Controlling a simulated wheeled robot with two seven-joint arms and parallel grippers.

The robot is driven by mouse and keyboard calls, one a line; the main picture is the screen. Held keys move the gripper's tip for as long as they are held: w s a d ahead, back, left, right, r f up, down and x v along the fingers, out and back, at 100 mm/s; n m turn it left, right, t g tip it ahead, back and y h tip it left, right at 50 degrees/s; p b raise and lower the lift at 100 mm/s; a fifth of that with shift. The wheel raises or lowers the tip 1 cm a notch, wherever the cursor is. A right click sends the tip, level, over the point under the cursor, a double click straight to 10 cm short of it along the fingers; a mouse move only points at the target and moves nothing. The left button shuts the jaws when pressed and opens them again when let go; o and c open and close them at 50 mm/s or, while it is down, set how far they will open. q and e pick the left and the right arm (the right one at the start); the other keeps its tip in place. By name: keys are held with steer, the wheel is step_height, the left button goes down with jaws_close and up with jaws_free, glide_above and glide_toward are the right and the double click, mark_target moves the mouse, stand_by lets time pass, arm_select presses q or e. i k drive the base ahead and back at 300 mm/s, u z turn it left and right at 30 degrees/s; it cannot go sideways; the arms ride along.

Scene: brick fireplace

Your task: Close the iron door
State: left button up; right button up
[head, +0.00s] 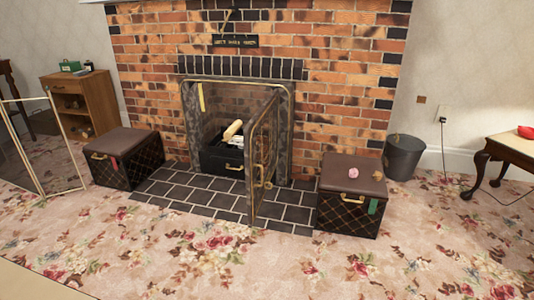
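The iron door (263,155) is hinged at the right side of the fireplace opening. It stands swung out over the dark hearth tiles, seen almost edge-on, with a brass handle near its lower right. The fireplace opening (215,100) is uncovered, and a dark box (220,160) with a pale roll on top sits inside it. Neither of my grippers is in the head view.
A dark chest (352,205) stands right of the door and another chest (124,165) stands left of the hearth (200,190). A grey bucket (404,158) and a wooden side table (515,150) are at right. The flowered carpet in front is clear.

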mark_target(264, 150)
steer(key=k, duration=0.5)
steer(key=z, duration=0.8)
steer(key=i, duration=1.8)
steer(key=u, duration=0.55)
